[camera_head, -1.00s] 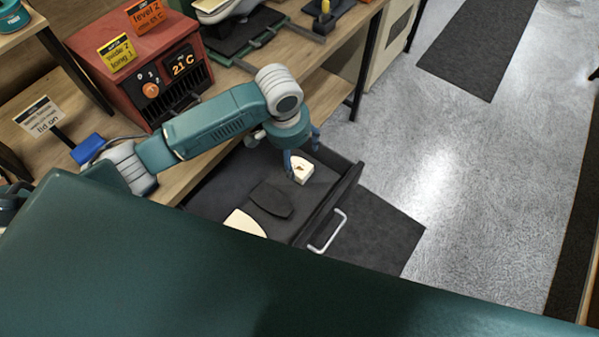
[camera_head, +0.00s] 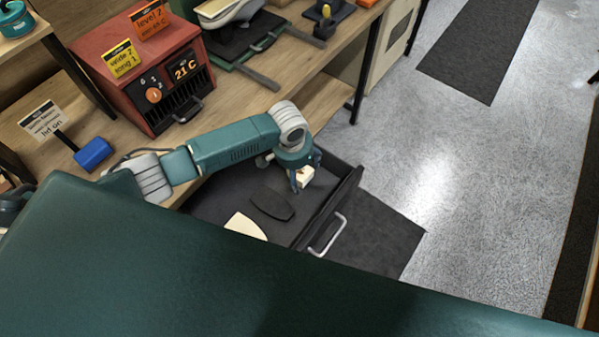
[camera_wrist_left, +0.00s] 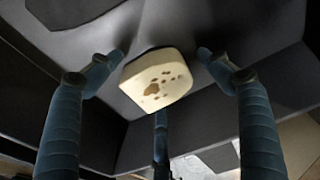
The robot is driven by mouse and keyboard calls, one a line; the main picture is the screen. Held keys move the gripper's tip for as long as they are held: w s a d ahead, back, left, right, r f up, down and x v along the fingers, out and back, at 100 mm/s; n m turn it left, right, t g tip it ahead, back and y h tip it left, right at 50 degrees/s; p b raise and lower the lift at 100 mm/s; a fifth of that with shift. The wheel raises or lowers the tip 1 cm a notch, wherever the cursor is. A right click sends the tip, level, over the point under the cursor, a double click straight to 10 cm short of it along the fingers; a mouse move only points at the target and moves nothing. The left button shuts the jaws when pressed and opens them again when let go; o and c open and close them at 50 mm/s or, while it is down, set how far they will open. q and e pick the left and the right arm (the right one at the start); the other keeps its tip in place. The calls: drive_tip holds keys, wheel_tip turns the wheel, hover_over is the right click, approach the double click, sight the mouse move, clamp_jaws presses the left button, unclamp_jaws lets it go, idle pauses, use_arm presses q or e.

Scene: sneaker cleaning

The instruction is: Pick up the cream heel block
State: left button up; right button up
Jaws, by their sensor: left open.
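The cream heel block (camera_head: 306,175) lies in the open dark drawer, near its far right corner. In the left wrist view the block (camera_wrist_left: 156,82) is cream with brown spots on its face. My left gripper (camera_head: 301,180) is over the block, fingers pointing down. In the left wrist view the open fingers of my left gripper (camera_wrist_left: 160,75) stand on both sides of the block, with gaps visible, and a third finger shows below it. In the head view the gripper partly hides the block. My right gripper is not in view.
The drawer (camera_head: 217,195) also holds a dark flat piece (camera_head: 272,203) and a cream flat piece (camera_head: 245,226). Its front has a metal handle (camera_head: 327,235). A red heater box (camera_head: 140,65) and a blue block (camera_head: 93,153) stand on the bench. My own teal body hides the lower picture.

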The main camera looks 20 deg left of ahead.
use_arm(q)
drive_tip(key=c, duration=1.2)
drive_tip(key=shift+r, duration=0.1)
drive_tip(key=shift+c, duration=0.2)
